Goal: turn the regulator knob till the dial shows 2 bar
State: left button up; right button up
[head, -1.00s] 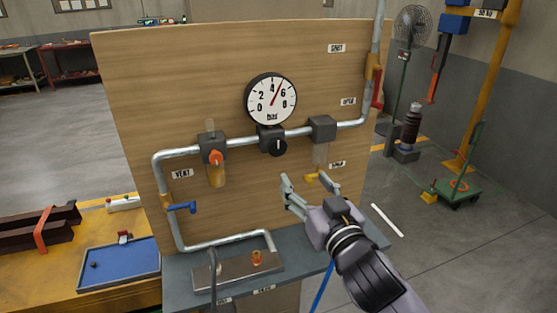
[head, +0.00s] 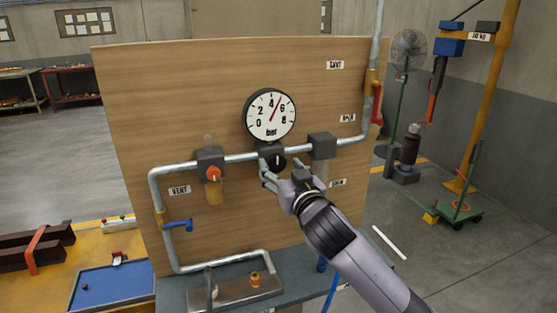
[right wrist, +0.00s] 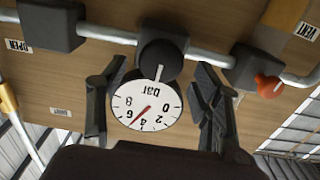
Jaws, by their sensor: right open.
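The regulator knob (head: 278,162) is black and round with a white mark. It sits on the pipe under the dial and is partly hidden by my right gripper (head: 280,176). The dial (head: 270,115) has a white face, and its red needle points between 4 and 6, near 5. In the right wrist view the scene is upside down. There the open, empty fingers of my right gripper (right wrist: 162,70) stand on either side of the knob (right wrist: 161,62), with gaps. The dial (right wrist: 146,106) also shows between them. My left gripper is not in view.
Grey blocks on the pipe flank the knob: one with an orange valve knob (head: 214,174) at left, another (head: 322,145) at right. A blue-handled valve (head: 178,225) is lower left. A tray (head: 235,291) sits on the ledge below. The wooden board (head: 180,110) stands behind.

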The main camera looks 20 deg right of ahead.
aim_at(275, 162)
jog(key=shift+w, duration=1.15)
jog(key=shift+c, duration=0.3)
jog(key=c, duration=1)
jog(key=shift+c, duration=0.2)
